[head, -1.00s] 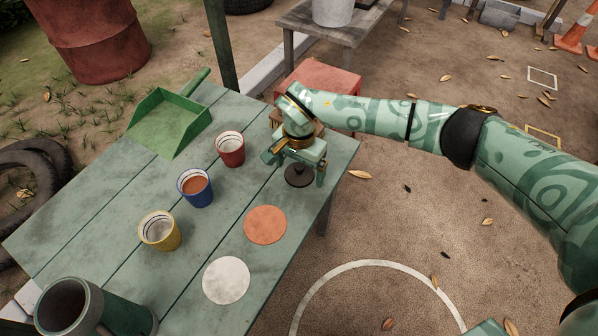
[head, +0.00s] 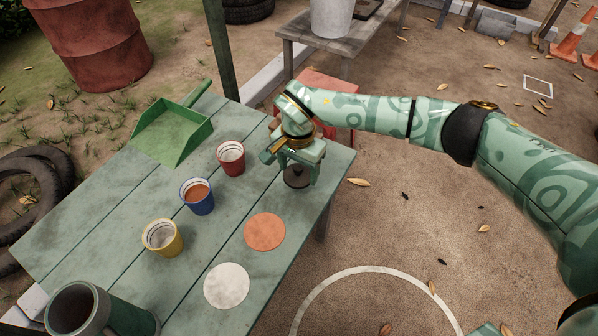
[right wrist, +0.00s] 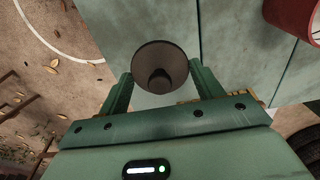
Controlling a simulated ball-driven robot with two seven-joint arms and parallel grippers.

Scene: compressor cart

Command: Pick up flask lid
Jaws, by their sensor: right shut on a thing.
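The flask lid (head: 297,177) is a dark round disc with a small knob, at the right edge of the green plank table (head: 110,215). My right gripper (head: 293,170) is over it with fingers pointing down, shut on the lid. In the right wrist view the lid (right wrist: 160,58) sits between the two fingertips, its knob facing the camera. I cannot tell whether the lid touches the tabletop. An open dark green flask (head: 118,314) stands at the table's near left corner, cut by the frame edge. My left gripper is not in view.
Red (head: 231,165), blue (head: 203,207) and yellow (head: 164,248) cups stand mid-table. Orange (head: 264,232) and white (head: 227,287) flat discs lie nearer. A green dustpan (head: 172,135) lies at the back. A red box (head: 335,85) stands behind my arm.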

